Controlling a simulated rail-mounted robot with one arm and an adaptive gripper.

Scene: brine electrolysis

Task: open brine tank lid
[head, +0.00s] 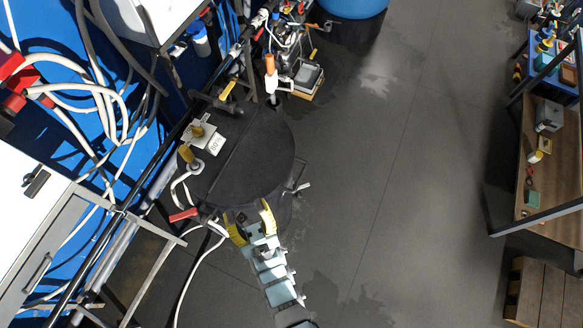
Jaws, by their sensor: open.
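The brine tank is a black round tank with a flat dark lid (262,150) on top, left of the picture's middle. A straight seam crosses the top, and the lid half on the right lies flat and closed. Whether the fingers touch the lid rim cannot be told.
White hoses, a red-handled valve (183,215) and pipes crowd the tank's left side. Pumps and fittings (286,50) stand behind it. Clear grey floor (400,170) lies to the right, up to a wooden shelf (546,170). A blue barrel (353,6) is at the top.

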